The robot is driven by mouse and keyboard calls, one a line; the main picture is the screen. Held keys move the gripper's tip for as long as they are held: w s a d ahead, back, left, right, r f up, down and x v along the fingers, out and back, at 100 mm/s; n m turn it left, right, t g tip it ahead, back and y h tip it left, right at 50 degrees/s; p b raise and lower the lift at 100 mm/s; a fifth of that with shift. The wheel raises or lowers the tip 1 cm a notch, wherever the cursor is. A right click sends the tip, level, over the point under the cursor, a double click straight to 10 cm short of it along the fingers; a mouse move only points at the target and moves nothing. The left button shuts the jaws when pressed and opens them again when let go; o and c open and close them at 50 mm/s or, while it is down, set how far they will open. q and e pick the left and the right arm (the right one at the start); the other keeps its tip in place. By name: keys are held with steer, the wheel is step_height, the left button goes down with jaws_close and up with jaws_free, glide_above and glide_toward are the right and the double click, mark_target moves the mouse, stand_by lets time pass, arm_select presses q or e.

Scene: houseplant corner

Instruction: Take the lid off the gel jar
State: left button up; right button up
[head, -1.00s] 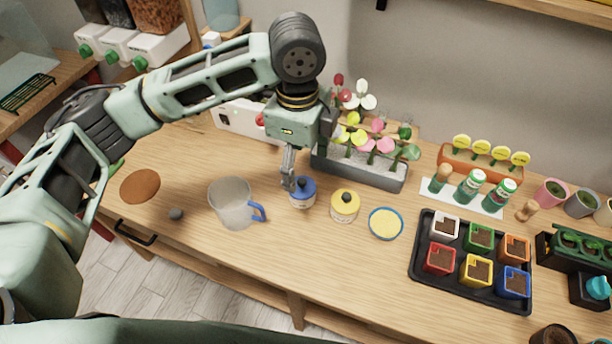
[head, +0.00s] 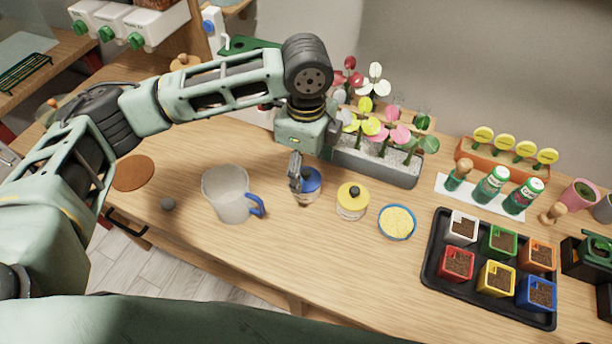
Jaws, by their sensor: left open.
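A small jar with a blue lid (head: 312,181) stands on the wooden table. Another small jar with a yellow lid and dark knob (head: 352,198) stands to its right. I cannot tell from the picture which is the gel jar. My left gripper (head: 296,184) points down at the left side of the blue lid and hides part of it, including its knob. Its jaws are open, and I cannot tell whether they touch the lid. My right gripper is not in view.
A clear mug with a blue handle (head: 229,196) stands left of the jars, and a blue-rimmed dish of yellow grains (head: 397,222) right. A planter of flowers (head: 375,160) stands close behind. A black tray of coloured pots (head: 440,275) is at right. The front table strip is clear.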

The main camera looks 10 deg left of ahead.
mark_target(305, 173)
arm_select(q)
step_height(305, 173, down, 3)
steer(key=shift+a+f, duration=0.15)
steer(key=shift+f, duration=0.05)
steer(key=c, duration=0.9)
